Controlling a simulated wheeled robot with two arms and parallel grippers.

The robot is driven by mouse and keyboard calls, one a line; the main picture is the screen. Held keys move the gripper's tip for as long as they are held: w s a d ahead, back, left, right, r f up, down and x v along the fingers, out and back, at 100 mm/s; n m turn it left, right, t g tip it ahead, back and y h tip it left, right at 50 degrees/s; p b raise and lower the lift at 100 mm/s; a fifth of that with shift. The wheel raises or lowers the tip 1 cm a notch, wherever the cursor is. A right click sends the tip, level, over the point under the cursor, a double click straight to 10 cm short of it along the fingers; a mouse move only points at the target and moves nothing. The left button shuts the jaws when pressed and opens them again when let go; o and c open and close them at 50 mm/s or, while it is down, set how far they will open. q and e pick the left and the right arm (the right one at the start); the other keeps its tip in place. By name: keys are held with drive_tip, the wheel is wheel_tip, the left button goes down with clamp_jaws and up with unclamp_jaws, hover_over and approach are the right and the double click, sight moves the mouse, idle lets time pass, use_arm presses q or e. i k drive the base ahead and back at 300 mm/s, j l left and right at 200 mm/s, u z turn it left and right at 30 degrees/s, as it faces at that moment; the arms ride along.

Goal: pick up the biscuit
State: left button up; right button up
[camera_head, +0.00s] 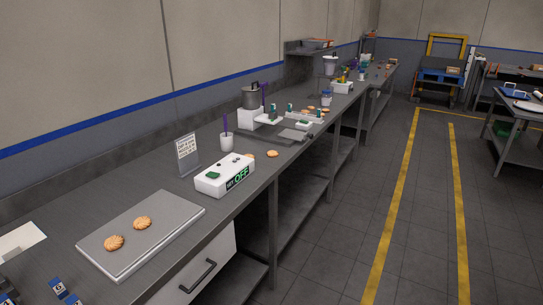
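Two round golden-brown biscuits lie apart on a flat grey tray on the near part of the counter. One biscuit (114,243) is nearer the tray's left end and the other biscuit (142,223) is nearer its middle. The tray (165,232) sits near the counter's front edge. Another biscuit (272,154) lies on the counter just beyond the white box, and one more is partly hidden behind that box. Small biscuits also show farther along the counter.
A white box with a green "OFF" display (225,176) stands right of the tray, with a sign (187,153) and a white cup (226,142) behind. The floor aisle (350,190) is clear.

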sight(272, 154)
drive_tip(key=i+l+u, duration=0.1)
drive_tip(key=u, duration=0.35)
drive_tip(key=l+u, duration=0.15)
drive_tip(key=u, duration=0.35)
drive_tip(key=i+l+u, duration=0.15)
drive_tip(key=l+u, duration=0.25)
drive_tip(key=l, duration=0.45)
drive_tip(key=l+u, duration=0.45)
drive_tip(key=l, duration=0.45)
